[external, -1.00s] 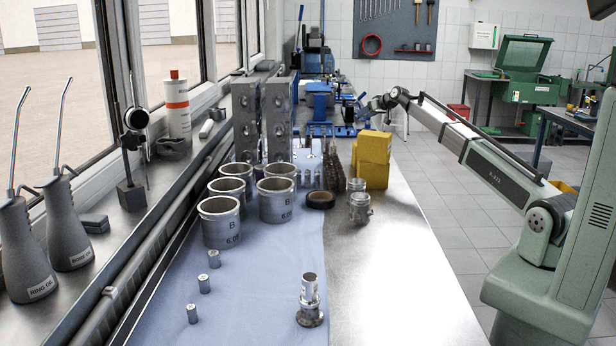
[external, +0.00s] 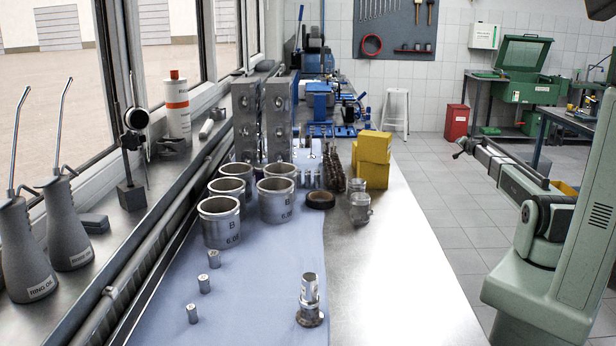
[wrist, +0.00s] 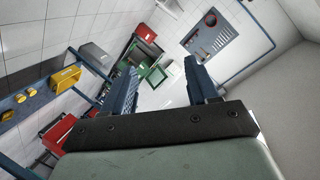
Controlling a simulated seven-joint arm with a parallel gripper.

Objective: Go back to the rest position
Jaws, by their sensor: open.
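My gripper (wrist: 160,88) shows in the wrist view with its two dark ridged fingers apart and nothing between them. In the external view my arm is folded back at the right, clear of the workbench (external: 400,270). The gripper itself is hard to make out there, small and dark near the arm's far end (external: 462,148). The wrist view is tilted and looks out at the room, with the green machine (wrist: 152,70) and the tool board (wrist: 212,38) beyond the fingers.
On the bench, several metal cylinders (external: 219,226), yellow boxes (external: 373,165), a black ring (external: 320,200) and a metal part on a round base (external: 309,305) stand on or near the blue mat (external: 265,290). The floor between bench and arm is clear.

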